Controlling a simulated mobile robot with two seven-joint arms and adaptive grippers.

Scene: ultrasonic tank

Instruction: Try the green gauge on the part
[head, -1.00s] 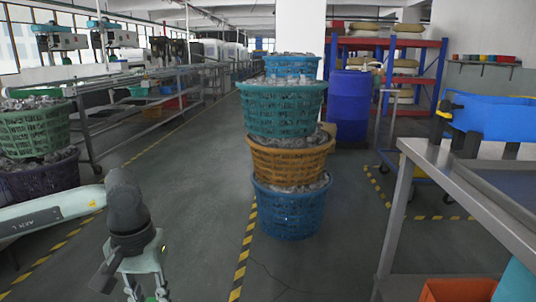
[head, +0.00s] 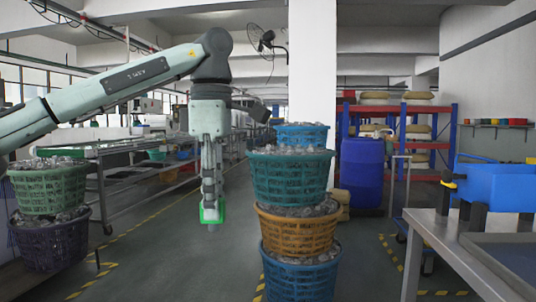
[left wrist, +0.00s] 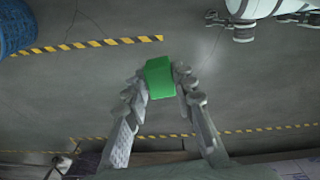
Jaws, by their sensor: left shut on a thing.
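My left gripper (head: 211,203) points straight down in the head view, left of the stacked baskets, high above the floor. I cannot pick out the part in either view.
Stacked baskets of metal pieces (head: 288,180) stand just right of the gripper. More baskets (head: 48,190) stand at the left. A metal table (head: 455,245) with a blue tank (head: 495,187) is at the right. A blue barrel (head: 361,172) stands behind. Open floor lies below the gripper.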

